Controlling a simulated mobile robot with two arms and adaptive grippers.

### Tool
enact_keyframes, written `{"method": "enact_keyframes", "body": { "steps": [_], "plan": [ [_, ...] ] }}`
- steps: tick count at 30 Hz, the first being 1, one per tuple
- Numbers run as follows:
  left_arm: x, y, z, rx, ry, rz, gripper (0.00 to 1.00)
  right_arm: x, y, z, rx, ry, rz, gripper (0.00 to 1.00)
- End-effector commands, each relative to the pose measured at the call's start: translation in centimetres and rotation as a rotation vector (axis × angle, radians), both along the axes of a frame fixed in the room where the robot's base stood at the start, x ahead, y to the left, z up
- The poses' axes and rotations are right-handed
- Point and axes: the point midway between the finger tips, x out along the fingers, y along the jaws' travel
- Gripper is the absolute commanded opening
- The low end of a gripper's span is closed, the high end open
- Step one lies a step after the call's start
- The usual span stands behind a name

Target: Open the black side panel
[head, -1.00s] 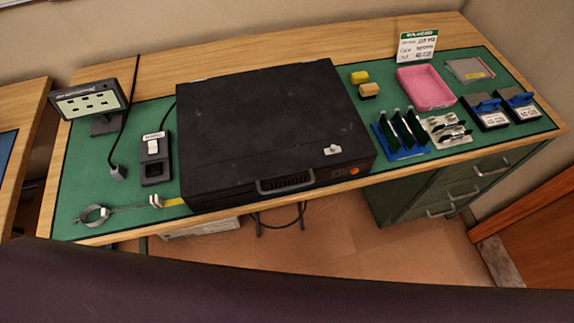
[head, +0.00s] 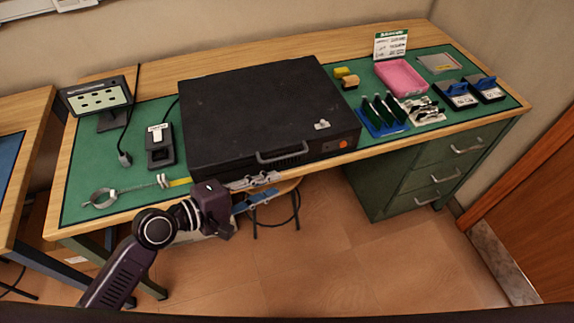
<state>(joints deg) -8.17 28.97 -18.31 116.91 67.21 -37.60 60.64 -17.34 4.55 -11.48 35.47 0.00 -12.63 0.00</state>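The black side panel (head: 255,105) is the large flat top of a black computer-like case lying on the bench, and it looks closed. A dark handle (head: 283,155) sits at its front edge, and a small light latch-like piece (head: 322,125) lies near its front right corner. My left gripper (head: 279,184) is just in front of and below the handle, at the bench's front edge, apart from the handle. Its two fingers point right with a gap between them, and nothing shows in it. My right gripper is not in view.
An orange button (head: 343,144) is on the case's front. A wrist strap (head: 103,198) lies left of it, near a switch box (head: 160,145) and a small screen (head: 97,97). A pink tray (head: 400,78) and a blue card rack (head: 382,128) stand right.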

Motion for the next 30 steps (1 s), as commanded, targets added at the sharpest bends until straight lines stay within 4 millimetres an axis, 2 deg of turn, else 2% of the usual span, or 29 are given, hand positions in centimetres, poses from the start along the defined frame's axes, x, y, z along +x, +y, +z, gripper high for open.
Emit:
{"method": "enact_keyframes", "body": {
  "steps": [3, 9, 14, 24, 30],
  "plan": [
    [1.5, 0.4, 2.0, -0.139, 0.074, 0.052, 0.24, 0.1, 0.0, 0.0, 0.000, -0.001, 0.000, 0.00],
    [2.9, 0.7, 3.5, -0.258, 0.142, 0.100, 0.24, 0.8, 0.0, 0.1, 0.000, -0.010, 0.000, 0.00],
    [4.1, -0.5, 3.4, -0.268, 0.146, 0.105, 0.24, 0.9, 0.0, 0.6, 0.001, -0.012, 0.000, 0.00],
    [7.0, -4.4, 2.2, -0.264, 0.144, 0.104, 0.24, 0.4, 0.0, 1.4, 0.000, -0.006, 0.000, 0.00],
    [7.5, -5.1, 1.9, -0.261, 0.144, 0.103, 0.24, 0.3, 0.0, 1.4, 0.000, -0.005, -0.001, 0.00]
  ]
}}
